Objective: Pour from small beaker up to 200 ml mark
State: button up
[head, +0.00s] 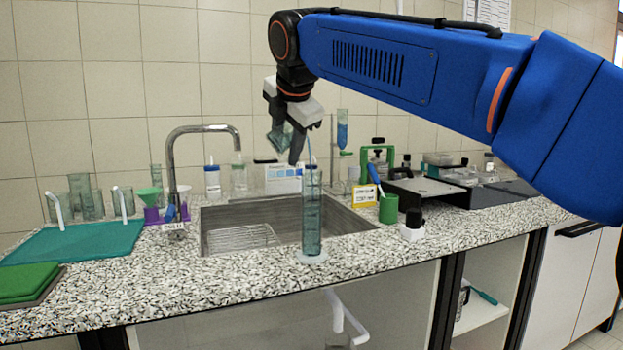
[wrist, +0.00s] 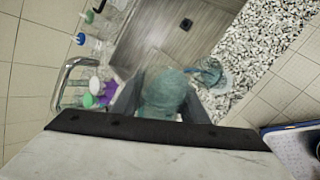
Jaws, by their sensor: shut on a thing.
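My gripper (head: 285,141) is shut on a small greenish glass beaker (head: 278,137) and holds it tilted above the sink's front edge. The beaker also shows between the fingers in the wrist view (wrist: 163,92). A tall clear graduated cylinder (head: 312,215) with a teal tint stands upright on the counter in front of the sink, just right of and below the beaker. A thin pale blue streak, seemingly liquid, runs down to its mouth. The cylinder is also in the wrist view (wrist: 210,73), right of the beaker. I cannot read its marks or make out its liquid level.
The sink (head: 255,225) with a curved tap (head: 175,150) lies behind the cylinder. A green cup (head: 388,208) and a dark-capped bottle (head: 412,225) stand to the right. Several beakers and a teal mat (head: 80,240) are at left. The front counter strip is clear.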

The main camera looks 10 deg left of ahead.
jog(key=shift+s+a+f+m+g+y+p, duration=0.1)
jog(key=shift+f+m+g+y+p, duration=0.2)
jog(key=shift+f+m+g+y, duration=0.35)
dwell(2.9)
jog(key=shift+n, duration=0.25)
jog(key=shift+d+r+n+t+h, duration=0.2)
jog(key=shift+r+n+t+h, duration=0.5)
jog(key=shift+r+t+h, duration=0.5)
jog(key=shift+w+d+f, duration=0.1)
jog(key=shift+w+f, duration=0.05)
jog(key=shift+w, duration=0.05)
jog(key=shift+h, duration=0.25)
